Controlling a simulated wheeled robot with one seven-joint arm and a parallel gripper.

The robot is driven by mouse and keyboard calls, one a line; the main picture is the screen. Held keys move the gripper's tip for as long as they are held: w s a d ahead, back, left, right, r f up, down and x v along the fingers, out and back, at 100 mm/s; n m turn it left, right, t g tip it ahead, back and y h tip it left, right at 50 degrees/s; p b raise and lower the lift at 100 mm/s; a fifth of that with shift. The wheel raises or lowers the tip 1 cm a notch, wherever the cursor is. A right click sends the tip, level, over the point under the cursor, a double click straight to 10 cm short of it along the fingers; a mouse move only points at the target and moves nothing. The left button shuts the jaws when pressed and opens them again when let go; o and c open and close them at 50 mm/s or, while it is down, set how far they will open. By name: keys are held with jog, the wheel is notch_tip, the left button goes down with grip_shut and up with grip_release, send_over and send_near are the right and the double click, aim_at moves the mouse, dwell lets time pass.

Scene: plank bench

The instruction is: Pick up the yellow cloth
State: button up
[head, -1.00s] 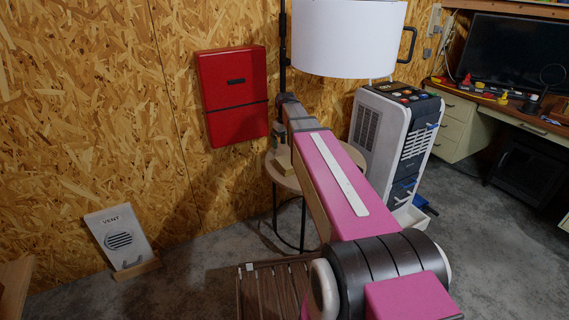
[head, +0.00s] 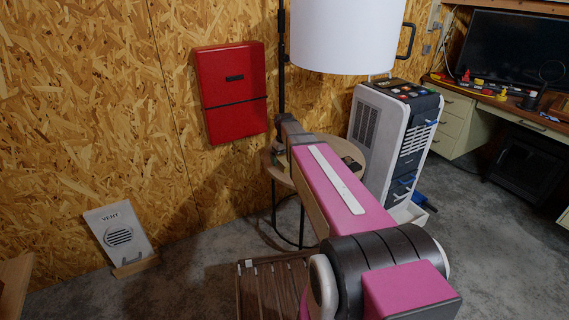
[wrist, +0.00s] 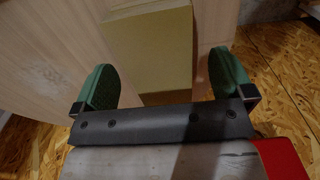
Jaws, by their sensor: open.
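A flat-sided, dull yellow rectangular piece (wrist: 150,48), which looks like the folded yellow cloth, lies on a pale wooden surface in the wrist view. My gripper (wrist: 164,68) is open, with one green finger on each side of the yellow piece. The fingers stand apart from its sides, and nothing is held. I cannot tell how high the fingertips are above the surface. In the head view my arm hides the gripper's fingers and the cloth, above the round wooden table (head: 352,150).
A red box (head: 232,95) hangs on the chipboard wall behind the table. A white lampshade (head: 347,35) is above, on a dark pole. A white and grey wheeled unit (head: 372,125) stands close right of the table. A small dark object (head: 351,164) lies on the tabletop.

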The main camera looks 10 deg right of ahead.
aim_at(284, 158)
jog(key=shift+f, duration=0.3)
jog(key=c, duration=1)
jog(key=shift+r, duration=0.2)
jog(key=shift+r, duration=0.6)
notch_tip(284, 158, up, 2)
jog(key=shift+r, duration=0.2)
jog(key=s+a+r, duration=0.2)
jog(key=s, duration=0.1)
jog(key=s+a+r, duration=0.2)
jog(key=s, duration=0.1)
jog(key=s+a+r, duration=0.2)
jog(key=s+r, duration=0.1)
jog(key=s, duration=0.1)
